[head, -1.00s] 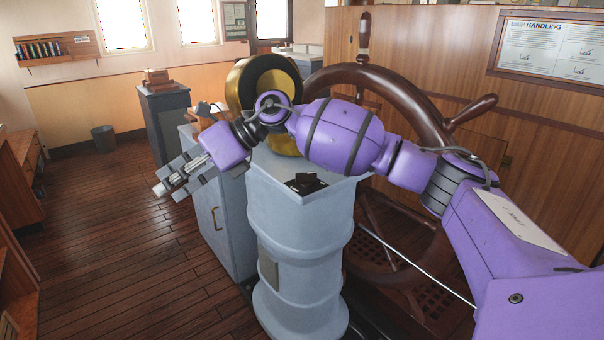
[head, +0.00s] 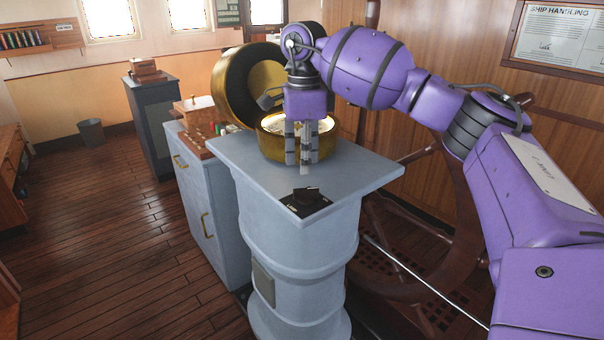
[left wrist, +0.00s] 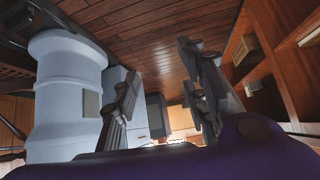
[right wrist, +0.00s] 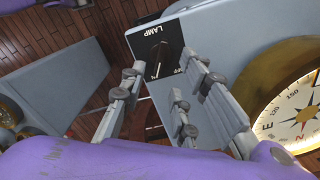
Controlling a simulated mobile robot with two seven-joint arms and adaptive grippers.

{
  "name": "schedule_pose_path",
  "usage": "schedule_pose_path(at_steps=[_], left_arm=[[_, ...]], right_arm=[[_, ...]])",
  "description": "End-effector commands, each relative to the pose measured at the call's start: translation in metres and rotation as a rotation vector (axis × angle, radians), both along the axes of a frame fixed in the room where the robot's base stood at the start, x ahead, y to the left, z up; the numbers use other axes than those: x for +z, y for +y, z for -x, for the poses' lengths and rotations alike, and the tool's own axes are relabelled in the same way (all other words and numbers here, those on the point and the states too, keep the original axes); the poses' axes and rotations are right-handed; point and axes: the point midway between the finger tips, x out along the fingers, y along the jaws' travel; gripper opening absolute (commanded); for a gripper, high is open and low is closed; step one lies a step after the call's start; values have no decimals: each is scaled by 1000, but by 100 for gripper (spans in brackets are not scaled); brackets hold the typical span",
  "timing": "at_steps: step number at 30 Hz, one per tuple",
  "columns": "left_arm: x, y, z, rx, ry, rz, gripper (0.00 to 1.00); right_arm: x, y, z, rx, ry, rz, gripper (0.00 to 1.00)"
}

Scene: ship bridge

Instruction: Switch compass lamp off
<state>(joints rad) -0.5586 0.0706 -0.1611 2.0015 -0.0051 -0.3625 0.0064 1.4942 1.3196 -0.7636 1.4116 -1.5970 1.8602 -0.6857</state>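The compass lamp switch is a black plate with a dark knob (head: 308,196), on the front of the grey pedestal top. In the right wrist view, the knob (right wrist: 158,55) sits beside the word LAMP. More lettering is partly hidden by a finger. The compass (head: 268,142) sits in a brass bowl behind it and looks lit; its dial (right wrist: 300,112) shows in the right wrist view. My right gripper (head: 304,162) points down, open and empty, in front of the bowl and apart from the knob. My left gripper (left wrist: 162,70) is open and empty, facing the floor.
The open brass cover (head: 232,85) stands behind the compass. A grey cabinet (head: 200,190) stands left of the pedestal (head: 300,260). The ship's wheel (head: 465,215) is behind my right arm.

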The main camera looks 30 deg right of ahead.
Motion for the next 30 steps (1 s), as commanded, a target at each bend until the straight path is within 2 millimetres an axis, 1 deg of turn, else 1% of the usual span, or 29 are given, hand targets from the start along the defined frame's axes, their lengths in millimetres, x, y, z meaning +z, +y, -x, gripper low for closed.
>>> schedule_pose_path(at_steps=[5, 12, 18, 22, 29, 30], left_arm=[[-3, 3, 7, 1, 14, -5, 40], [-8, 11, 22, 4, 43, -16, 40], [-3, 9, 16, 1, 32, -13, 40], [0, 6, 11, -1, 22, -10, 40], [0, 4, 10, 0, 20, -6, 40], [0, 4, 10, 0, 21, -6, 40]], right_arm=[[-8, 0, 0, 1, 2, 0, 29], [-45, 1, 1, 2, 3, 0, 29], [-70, 1, 1, 1, 1, 0, 29], [-77, 1, 1, 1, 1, 0, 29], [-79, 1, 1, 1, 1, 0, 29], [-79, 1, 1, 1, 1, 0, 26]])
